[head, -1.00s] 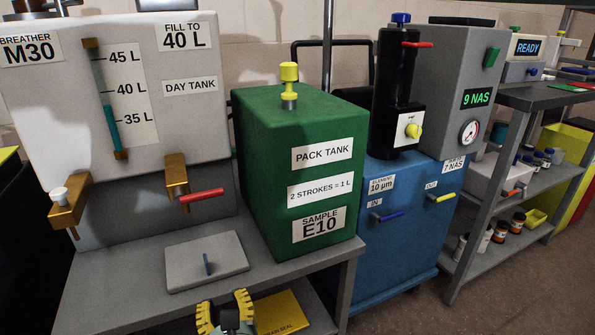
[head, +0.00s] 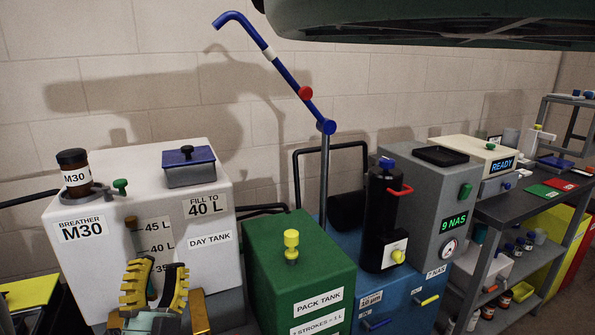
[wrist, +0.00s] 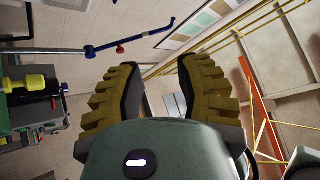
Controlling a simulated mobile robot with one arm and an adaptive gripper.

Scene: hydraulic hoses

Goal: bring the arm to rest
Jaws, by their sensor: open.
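My gripper (head: 154,287) is low in the head view, in front of the white day tank (head: 205,266). Its two yellow ridged fingers point up and stand apart, with nothing between them. In the wrist view my gripper (wrist: 160,95) also shows open and empty, with wall and ceiling beyond the fingers. The fingers hide part of the day tank's level gauge (head: 132,226). Part of my own arm crosses the top right of the head view.
A green pack tank (head: 300,270) stands right of the day tank. Behind it a blue pipe wand (head: 283,72) rises on a post. A blue filter unit (head: 400,300) and a grey bench (head: 500,207) stand further right. A brown M30 jar (head: 76,172) sits on the day tank.

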